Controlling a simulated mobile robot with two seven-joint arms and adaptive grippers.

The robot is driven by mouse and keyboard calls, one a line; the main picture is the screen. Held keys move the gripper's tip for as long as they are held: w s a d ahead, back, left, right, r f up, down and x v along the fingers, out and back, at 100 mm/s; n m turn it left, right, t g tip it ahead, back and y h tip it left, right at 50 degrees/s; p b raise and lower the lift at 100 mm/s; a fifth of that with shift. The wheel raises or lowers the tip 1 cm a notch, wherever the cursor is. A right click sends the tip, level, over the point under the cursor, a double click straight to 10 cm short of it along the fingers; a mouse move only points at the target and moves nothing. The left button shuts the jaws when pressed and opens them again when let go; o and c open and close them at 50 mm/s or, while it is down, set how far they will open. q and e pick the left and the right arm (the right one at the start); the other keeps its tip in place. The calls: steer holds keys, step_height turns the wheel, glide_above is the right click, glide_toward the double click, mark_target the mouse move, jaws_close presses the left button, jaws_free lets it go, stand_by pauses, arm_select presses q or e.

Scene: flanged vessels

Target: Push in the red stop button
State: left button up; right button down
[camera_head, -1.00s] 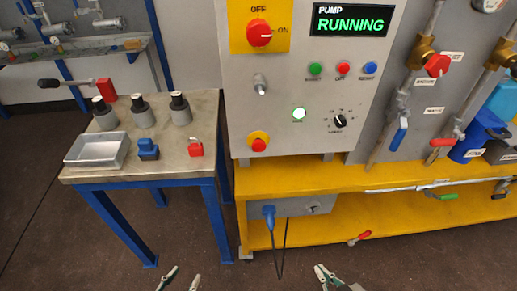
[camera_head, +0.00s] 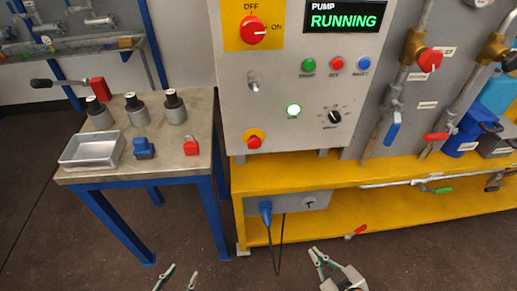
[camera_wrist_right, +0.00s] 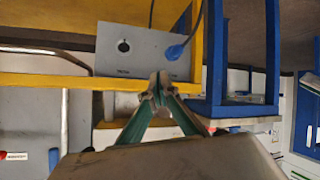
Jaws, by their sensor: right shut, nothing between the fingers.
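A grey control panel (camera_head: 300,100) stands upright in the head view. A red button (camera_head: 254,141) sits on a round yellow plate at its lower left. Another red button (camera_head: 337,64) sits between a green and a blue one; its label is too small to read. The display (camera_head: 344,17) reads "PUMP RUNNING". My right gripper (camera_head: 316,253) is low in front of the yellow bench, well below and apart from both red buttons. It is shut and empty, also in the right wrist view (camera_wrist_right: 159,88). My left gripper (camera_head: 180,275) is open and empty at the bottom edge.
A red rotary switch (camera_head: 253,30) points to ON. Valves and pipes stand at the right. The yellow bench (camera_head: 400,172) juts out below the panel.

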arm_select(q)
steer(key=r+p, duration=0.1)
steer(key=r, duration=0.1)
steer(key=w+r+p, duration=0.1)
steer(key=r+p, duration=0.1)
steer(key=shift+r, duration=0.1)
arm_select(e)
steer(key=w+a+r+n+y, duration=0.2)
steer(key=w+r+n+y, duration=0.1)
steer(key=r+n, duration=0.4)
steer(key=w+a+r+n+y, duration=0.2)
steer(key=w+r+n+y, duration=0.1)
steer(key=r+n, duration=0.4)
steer(key=w+a+r+n+y, duration=0.3)
steer(key=w+r+n+y, duration=0.1)
steer(key=r+n, duration=0.3)
steer(key=shift+w+r+t, duration=0.15)
steer(key=shift+r+t, duration=0.25)
steer(key=shift+r, duration=0.5)
steer(key=shift+w+a, duration=0.1)
steer(key=shift+a, duration=0.05)
